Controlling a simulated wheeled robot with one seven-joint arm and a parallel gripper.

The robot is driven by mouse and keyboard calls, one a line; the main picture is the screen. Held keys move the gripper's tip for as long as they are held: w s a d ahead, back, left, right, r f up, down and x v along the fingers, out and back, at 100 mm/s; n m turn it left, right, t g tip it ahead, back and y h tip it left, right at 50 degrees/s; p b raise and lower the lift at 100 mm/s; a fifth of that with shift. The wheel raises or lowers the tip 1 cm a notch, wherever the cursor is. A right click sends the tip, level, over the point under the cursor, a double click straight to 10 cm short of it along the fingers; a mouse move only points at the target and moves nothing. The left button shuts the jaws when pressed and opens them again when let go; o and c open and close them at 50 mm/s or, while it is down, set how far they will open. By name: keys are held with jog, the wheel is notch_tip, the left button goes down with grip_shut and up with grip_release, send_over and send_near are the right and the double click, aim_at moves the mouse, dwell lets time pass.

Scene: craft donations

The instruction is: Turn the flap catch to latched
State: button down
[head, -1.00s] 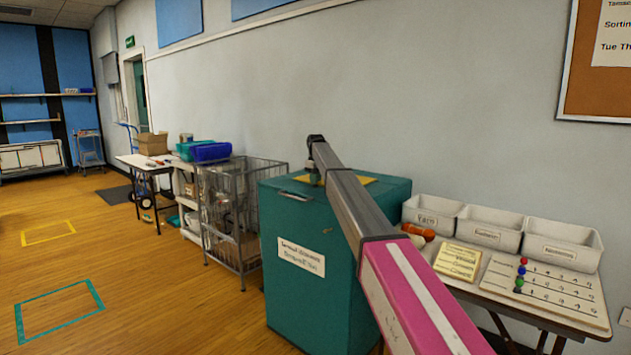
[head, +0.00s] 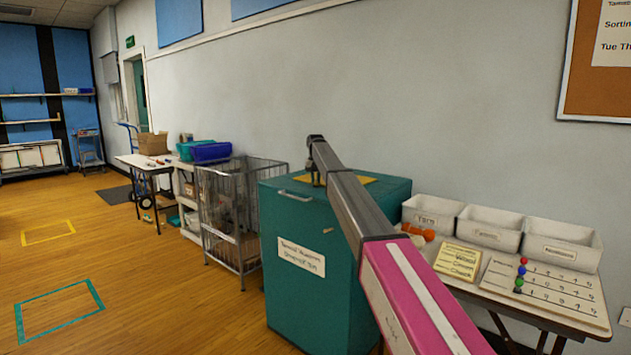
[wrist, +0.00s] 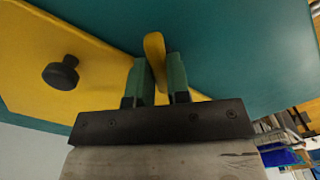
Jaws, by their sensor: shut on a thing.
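The flap catch (wrist: 155,55) is a yellow lever in the wrist view, standing between the green fingers of my gripper (wrist: 158,76). My gripper is shut on it. The yellow flap (wrist: 35,60) lies beside and behind the catch, with a round black knob (wrist: 61,73) to the left. In the head view the flap (head: 368,180) shows as a yellow strip on top of the teal bin (head: 290,310). My arm hides part of it, and the catch cannot be made out there. I cannot tell from the lever's angle whether it is latched.
A wire cage cart (head: 222,245) stands close on the left. A table with white trays (head: 495,235) stands on the right. The floor at left is clear.

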aim_at(316, 180)
jog(key=m, duration=0.4)
jog(key=shift+m, duration=0.4)
jog(key=m, duration=0.4)
jog(key=shift+m, duration=0.3)
jog(key=c, duration=1.1)
grip_release()
jog(key=shift+r, duration=0.1)
notch_tip(316, 180, up, 11)
jog(key=shift+f, duration=0.15)
